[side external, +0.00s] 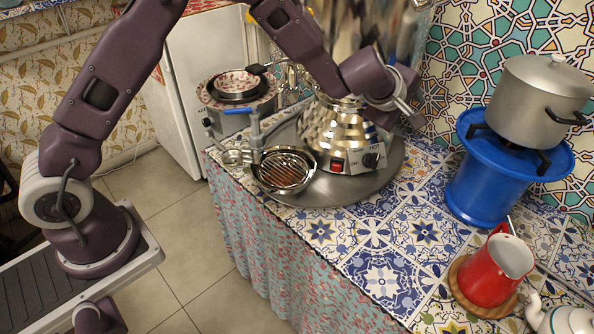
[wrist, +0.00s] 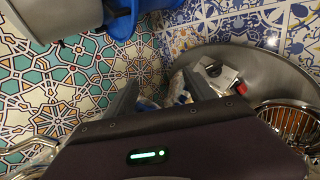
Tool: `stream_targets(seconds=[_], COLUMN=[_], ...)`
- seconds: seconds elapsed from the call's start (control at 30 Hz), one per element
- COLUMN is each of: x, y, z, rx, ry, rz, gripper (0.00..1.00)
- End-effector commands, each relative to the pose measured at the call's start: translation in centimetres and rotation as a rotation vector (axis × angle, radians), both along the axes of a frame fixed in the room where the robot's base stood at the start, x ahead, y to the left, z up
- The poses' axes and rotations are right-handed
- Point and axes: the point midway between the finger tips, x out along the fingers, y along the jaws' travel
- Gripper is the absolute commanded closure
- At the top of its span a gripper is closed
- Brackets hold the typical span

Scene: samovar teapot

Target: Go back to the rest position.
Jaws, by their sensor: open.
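My gripper (side external: 408,104) is up beside the samovar's body, near the tiled wall, in the side view. In the wrist view my gripper (wrist: 160,82) shows two dark fingers spread apart with nothing held between them. The steel samovar (side external: 340,135) stands on a round metal tray (side external: 375,180), with a red switch and a black knob on its base. My forearm hides part of its body. A round drip bowl with a grille (side external: 285,170) sits below the tap.
A grey lidded pot (side external: 545,85) stands on a blue stand (side external: 490,180) at the right. A red jug (side external: 495,270) is on a wooden coaster, with a white teapot (side external: 568,320) at the corner. Patterned tiles (side external: 390,240) in front are clear. Pans (side external: 238,88) stand behind the tap.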

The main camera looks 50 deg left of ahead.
Motion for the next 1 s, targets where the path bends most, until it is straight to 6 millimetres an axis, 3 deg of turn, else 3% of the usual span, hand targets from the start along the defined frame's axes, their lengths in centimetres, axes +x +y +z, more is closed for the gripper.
stream_targets(seconds=[0.03, 0.1, 0.17, 0.2, 0.33, 0.4, 0.53, 0.6, 0.7, 1.0], x=[-1.6, -5.5, -9.8, -13.1, -24.8, -30.8, -39.1, -41.8, -43.8, -44.1], y=[-0.4, -0.9, -0.6, 0.0, 3.5, 6.0, 9.9, 11.3, 12.3, 12.5], z=[5.3, 10.6, 13.8, 15.4, 16.8, 15.9, 13.2, 12.0, 11.1, 10.9], rx=[0.044, 0.14, 0.241, 0.318, 0.58, 0.706, 0.862, 0.906, 0.936, 0.94], ry=[-0.044, -0.073, -0.081, -0.077, -0.002, 0.07, 0.209, 0.264, 0.308, 0.317], rz=[-0.14, -0.352, -0.515, -0.615, -0.888, -0.995, -1.12, -1.157, -1.181, -1.187], gripper=[0.36, 0.36, 0.36, 0.36, 0.36, 0.36, 0.36, 0.36, 0.36, 0.36])
